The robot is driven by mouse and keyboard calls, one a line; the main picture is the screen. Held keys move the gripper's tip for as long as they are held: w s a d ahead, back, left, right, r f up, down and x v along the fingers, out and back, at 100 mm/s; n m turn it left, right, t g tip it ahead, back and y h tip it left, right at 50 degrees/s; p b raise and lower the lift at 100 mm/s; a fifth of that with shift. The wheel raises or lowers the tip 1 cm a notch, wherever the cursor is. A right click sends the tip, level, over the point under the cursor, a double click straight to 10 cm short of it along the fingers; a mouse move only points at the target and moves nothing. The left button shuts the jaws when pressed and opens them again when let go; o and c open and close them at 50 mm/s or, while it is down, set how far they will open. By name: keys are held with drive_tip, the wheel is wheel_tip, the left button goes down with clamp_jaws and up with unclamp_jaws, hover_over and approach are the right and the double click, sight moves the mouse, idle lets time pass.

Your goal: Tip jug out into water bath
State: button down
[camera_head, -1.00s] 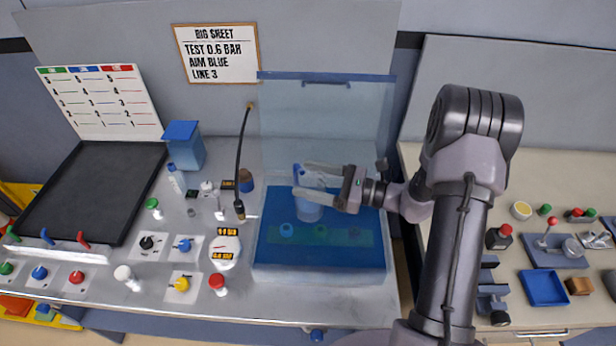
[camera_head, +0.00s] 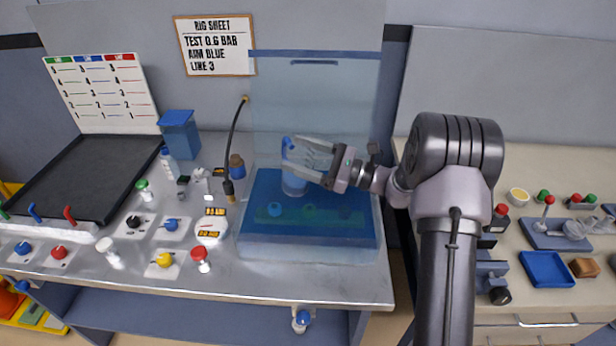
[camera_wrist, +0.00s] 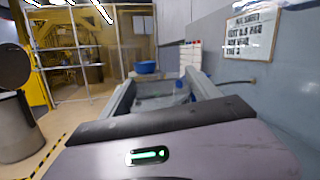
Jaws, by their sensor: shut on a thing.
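The water bath (camera_head: 262,252) is a clear tank with blue liquid and a raised clear lid (camera_head: 315,105). The jug (camera_head: 292,184) is translucent with a blue part at its top and is inside the bath outline in the head view. My gripper (camera_head: 305,155) reaches in from the right and is shut on the jug near its top. The jug looks close to upright; a slight tilt is hard to tell. In the wrist view the fingers (camera_wrist: 163,90) frame a pale, see-through shape, and the jug's outline there is unclear.
Left of the bath are knobs, red-capped (camera_head: 200,258) and green-capped bottles, a black hose (camera_head: 231,145) and a blue-lidded container (camera_head: 180,135). A black tray (camera_head: 75,180) lies far left. A right bench holds a blue tray (camera_head: 546,269) and small parts.

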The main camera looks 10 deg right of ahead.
drive_tip(key=shift+w+f+b, duration=0.45)
drive_tip(key=shift+w+f, duration=0.1)
drive_tip(key=shift+w, duration=0.3)
drive_tip(key=shift+s+b, duration=0.15)
drive_tip(key=shift+b, duration=0.45)
drive_tip(key=shift+f+n+y+b, duration=0.2)
drive_tip(key=shift+n+y+b, duration=0.2)
drive_tip(key=shift+b, duration=0.5)
drive_tip(key=n+y+b, duration=0.1)
drive_tip(key=b, duration=0.4)
drive_tip(key=shift+f+n, duration=0.3)
drive_tip(key=shift+f, duration=0.1)
drive_tip(key=shift+s+b, duration=0.1)
drive_tip(key=shift+b, duration=0.35)
idle(4.2)
